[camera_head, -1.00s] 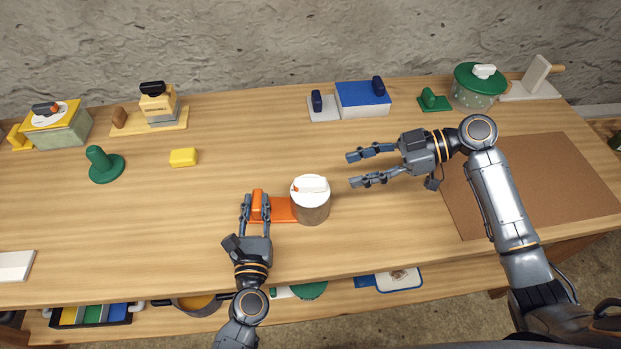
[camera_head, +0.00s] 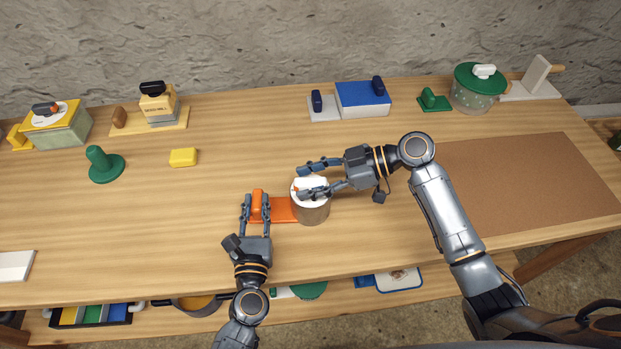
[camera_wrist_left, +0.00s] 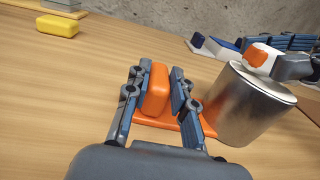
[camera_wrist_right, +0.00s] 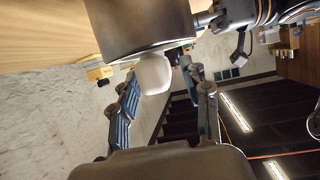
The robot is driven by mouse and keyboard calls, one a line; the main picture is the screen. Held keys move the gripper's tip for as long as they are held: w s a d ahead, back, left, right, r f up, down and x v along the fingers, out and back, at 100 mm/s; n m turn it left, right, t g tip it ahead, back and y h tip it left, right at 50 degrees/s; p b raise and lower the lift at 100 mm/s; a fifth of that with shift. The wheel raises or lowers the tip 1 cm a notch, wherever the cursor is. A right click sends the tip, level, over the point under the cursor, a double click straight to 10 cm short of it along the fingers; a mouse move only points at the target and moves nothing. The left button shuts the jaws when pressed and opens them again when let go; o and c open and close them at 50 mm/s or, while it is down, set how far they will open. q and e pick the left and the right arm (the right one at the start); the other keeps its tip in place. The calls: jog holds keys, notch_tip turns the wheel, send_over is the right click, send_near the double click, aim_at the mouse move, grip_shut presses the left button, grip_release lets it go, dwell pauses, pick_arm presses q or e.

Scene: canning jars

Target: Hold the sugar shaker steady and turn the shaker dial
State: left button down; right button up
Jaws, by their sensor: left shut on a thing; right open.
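The sugar shaker (camera_head: 314,213) is a metal cylinder with a white top, standing upright on an orange base plate (camera_head: 283,209). Its white dial with an orange tip (camera_wrist_left: 262,55) sits on top; in the head view my right fingers partly cover it. An orange upright handle (camera_wrist_left: 156,90) rises from the plate beside the shaker. My left gripper (camera_head: 256,201) is shut on this handle. My right gripper (camera_head: 303,181) is open at the top of the shaker, one finger on each side of the dial. In the right wrist view the white dial (camera_wrist_right: 154,74) shows between the open fingers.
A yellow block (camera_head: 184,157) and a green knobbed disc (camera_head: 106,168) lie to the left. A blue box (camera_head: 362,98), a green-lidded pot (camera_head: 475,92) and other containers stand along the back. A brown mat (camera_head: 530,185) lies at right. The table around the shaker is clear.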

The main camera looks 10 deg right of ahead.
grip_shut()
jog(key=shift+f+m+t, duration=0.1)
jog(key=shift+m+t, duration=0.3)
jog(key=shift+t, duration=0.1)
jog(key=m+t+h, duration=0.1)
jog(key=m+t, duration=0.1)
jog(key=t, duration=0.1)
jog(key=shift+s+m, duration=0.1)
jog(key=shift+m, duration=0.3)
jog(key=m+t+h, duration=0.2)
jog(key=m+t, duration=0.1)
jog(key=shift+m+t, duration=0.3)
jog(key=m+t+h, duration=0.2)
jog(key=m+h, duration=0.2)
jog(key=shift+a+t, duration=0.15)
jog(key=shift+t, duration=0.25)
jog(key=shift+m+t+h, duration=0.5)
jog(key=shift+m+h, duration=0.7)
jog(key=shift+h, duration=0.2)
